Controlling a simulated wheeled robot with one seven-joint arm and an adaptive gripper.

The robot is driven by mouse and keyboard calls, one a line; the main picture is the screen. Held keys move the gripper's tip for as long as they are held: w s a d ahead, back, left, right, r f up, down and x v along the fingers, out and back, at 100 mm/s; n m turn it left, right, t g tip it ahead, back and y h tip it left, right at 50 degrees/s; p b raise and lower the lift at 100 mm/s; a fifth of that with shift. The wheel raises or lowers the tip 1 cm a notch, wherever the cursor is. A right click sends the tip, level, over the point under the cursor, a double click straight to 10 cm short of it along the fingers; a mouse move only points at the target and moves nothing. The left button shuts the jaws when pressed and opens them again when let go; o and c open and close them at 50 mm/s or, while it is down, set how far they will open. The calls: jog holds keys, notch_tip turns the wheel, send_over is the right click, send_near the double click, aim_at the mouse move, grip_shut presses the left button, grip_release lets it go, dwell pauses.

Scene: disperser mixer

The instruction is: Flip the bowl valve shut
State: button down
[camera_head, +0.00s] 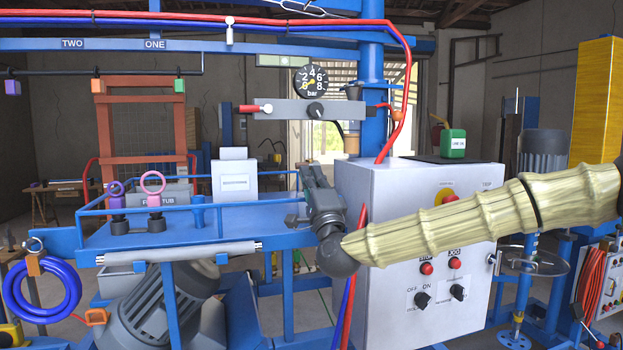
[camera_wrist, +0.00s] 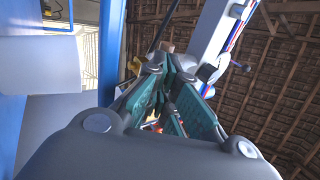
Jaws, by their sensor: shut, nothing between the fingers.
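I cannot tell for certain which part is the bowl valve. A grey bar (camera_head: 290,118) below the pressure gauge carries a small red handle (camera_head: 250,109) with a white end at its left, and a black knob (camera_head: 316,110) in its middle. My gripper (camera_head: 311,172) points up, below this bar and left of the white control cabinet, apart from the bar. In the wrist view my gripper (camera_wrist: 165,85) has its teal-sided fingers together, with nothing between them. A grey bar (camera_wrist: 218,35) with a dark knob shows beyond the fingertips there.
The white control cabinet (camera_head: 375,210) stands right beside my gripper, with my forearm across its front. Red and blue hoses run overhead and down to the cabinet. A blue-railed shelf (camera_head: 225,225) with a white box (camera_head: 234,182) lies to the left. The space above the shelf is fairly open.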

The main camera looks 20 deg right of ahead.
jog(key=shift+a+m+h+b, duration=0.2)
jog(key=shift+m+h+b, duration=1.3)
jog(key=shift+m+b, duration=0.7)
jog(key=shift+s+a+r+m+g+h+b, duration=0.1)
jog(key=shift+r+m+g+h+b, duration=0.45)
jog(key=shift+m+g+h+b, duration=1.7)
jog(key=shift+s+a+r+m+g+h+b, duration=0.15)
jog(key=shift+r+m+g+b, duration=0.5)
jog(key=shift+m+b, duration=3.3)
jog(key=shift+s+r+m+g+h+b, duration=0.1)
jog(key=shift+r+m+g+h+b, duration=0.4)
jog(key=shift+m+g+h+b, duration=1.75)
jog(key=s+a+f+m+t+y+b, duration=0.1)
jog(key=s+a+b, duration=0.3)
jog(key=s, duration=0.7)
jog(key=a+m+y, duration=0.1)
jog(key=a, duration=0.1)
jog(key=shift+a+f+b, duration=0.3)
jog(key=shift+t, duration=0.25)
